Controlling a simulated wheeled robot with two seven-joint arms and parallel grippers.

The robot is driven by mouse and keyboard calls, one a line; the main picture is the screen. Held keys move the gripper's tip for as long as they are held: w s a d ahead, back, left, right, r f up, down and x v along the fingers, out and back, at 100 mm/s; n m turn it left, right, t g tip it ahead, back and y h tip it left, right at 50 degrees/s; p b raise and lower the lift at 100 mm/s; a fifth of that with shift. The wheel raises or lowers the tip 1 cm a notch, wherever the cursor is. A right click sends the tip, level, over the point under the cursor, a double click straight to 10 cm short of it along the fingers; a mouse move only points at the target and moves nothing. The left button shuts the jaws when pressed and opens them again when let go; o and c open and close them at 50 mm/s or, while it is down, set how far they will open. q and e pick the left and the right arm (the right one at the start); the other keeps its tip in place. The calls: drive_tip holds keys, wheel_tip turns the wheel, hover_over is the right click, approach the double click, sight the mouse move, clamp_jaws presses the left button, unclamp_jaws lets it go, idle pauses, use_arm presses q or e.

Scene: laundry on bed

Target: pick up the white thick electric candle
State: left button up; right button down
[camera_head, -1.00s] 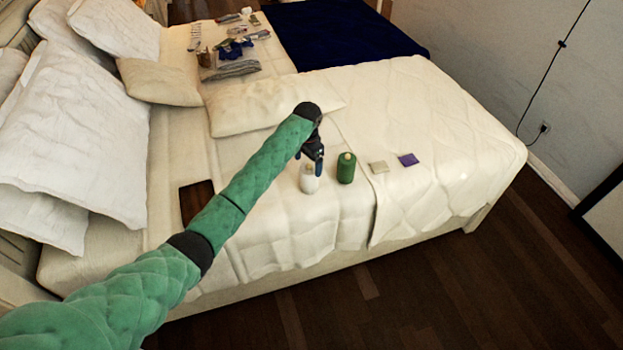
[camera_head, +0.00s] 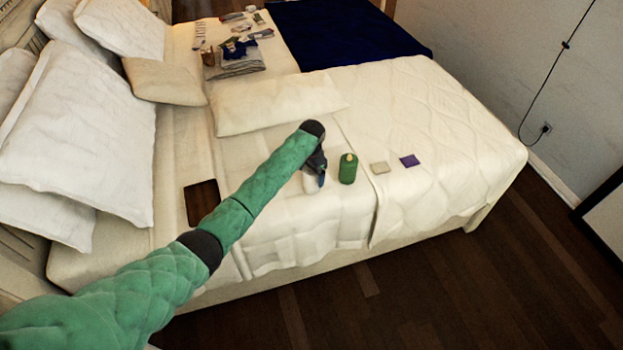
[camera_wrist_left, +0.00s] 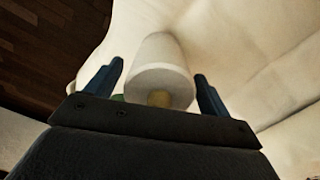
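The white thick electric candle (camera_head: 311,185) stands on the bed near its front edge, partly hidden behind my left gripper (camera_head: 318,178) in the head view. In the left wrist view the candle (camera_wrist_left: 160,72) is a white cylinder with a yellowish tip, between the two dark blue fingers of my left gripper (camera_wrist_left: 157,85). The fingers are open, with a gap showing on both sides of the candle. My right gripper is in neither view.
A green candle (camera_head: 348,169) stands close to the right of the white one; a bit of green shows in the wrist view. A beige square (camera_head: 380,168) and a purple square (camera_head: 410,161) lie farther right. A dark brown flat item (camera_head: 202,204) lies left.

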use_arm(q)
drive_tip(key=c, duration=1)
drive_tip(key=shift+o, duration=0.2)
drive_tip(key=shift+r, duration=0.1)
